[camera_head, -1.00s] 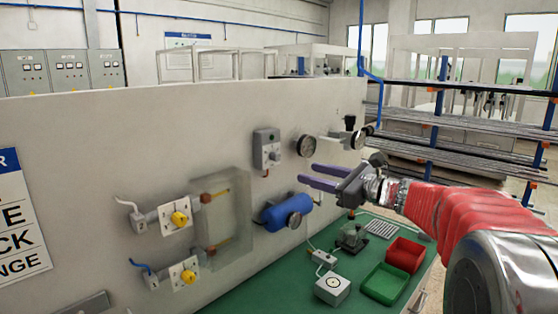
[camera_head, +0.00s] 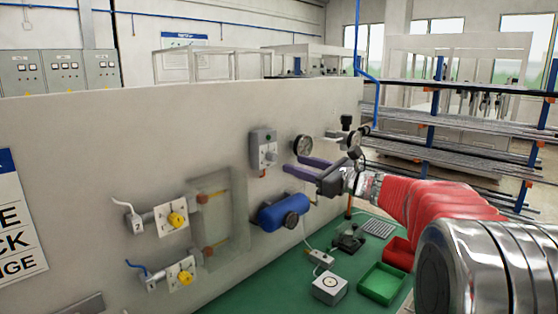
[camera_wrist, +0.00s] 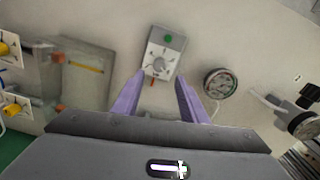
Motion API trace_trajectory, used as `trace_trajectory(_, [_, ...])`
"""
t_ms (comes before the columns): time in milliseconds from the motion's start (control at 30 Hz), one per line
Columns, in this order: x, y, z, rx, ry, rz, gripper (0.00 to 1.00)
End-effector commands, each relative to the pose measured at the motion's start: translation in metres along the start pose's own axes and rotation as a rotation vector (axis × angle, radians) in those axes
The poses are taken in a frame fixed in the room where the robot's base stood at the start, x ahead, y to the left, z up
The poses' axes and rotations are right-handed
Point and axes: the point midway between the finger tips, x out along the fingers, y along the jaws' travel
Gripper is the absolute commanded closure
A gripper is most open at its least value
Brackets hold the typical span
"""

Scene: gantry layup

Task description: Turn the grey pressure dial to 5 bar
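The grey pressure dial (camera_head: 270,156) is a round knob on a light grey box (camera_head: 258,138) with a green spot above it, fixed to the wall panel. In the wrist view the dial (camera_wrist: 159,65) lies ahead of and between my fingers, with tick marks around it. Its setting is too small to read. My gripper (camera_head: 294,168) points at the panel, to the right of and slightly below the box. In the wrist view my gripper (camera_wrist: 160,85) has two purple fingers spread apart with nothing between them. The fingers appear apart from the dial.
A round gauge (camera_head: 302,146) is right of the box, close to my fingers. A blue cylinder (camera_head: 285,211) sits below. Yellow valve knobs (camera_head: 177,219) are at left. A green bin (camera_head: 382,280) and red bin (camera_head: 398,253) stand on the green bench.

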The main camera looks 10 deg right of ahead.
Motion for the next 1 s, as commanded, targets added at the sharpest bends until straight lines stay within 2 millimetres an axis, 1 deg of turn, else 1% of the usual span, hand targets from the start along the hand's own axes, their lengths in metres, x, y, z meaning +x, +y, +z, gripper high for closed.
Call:
trace_trajectory(33, [0.009,0.001,-0.001,0.001,0.001,0.002,0.6])
trace_trajectory(300, [0.051,0.001,-0.001,0.001,0.001,0.002,0.6])
trace_trajectory(500, [0.075,0.0,-0.001,0.0,0.001,0.001,0.6])
trace_trajectory(667, [0.083,0.0,-0.001,0.0,0.001,0.0,0.6])
trace_trajectory(933, [0.084,0.0,-0.001,0.0,0.001,0.0,0.6])
trace_trajectory(1000, [0.084,0.0,-0.001,0.0,0.001,0.0,0.65])
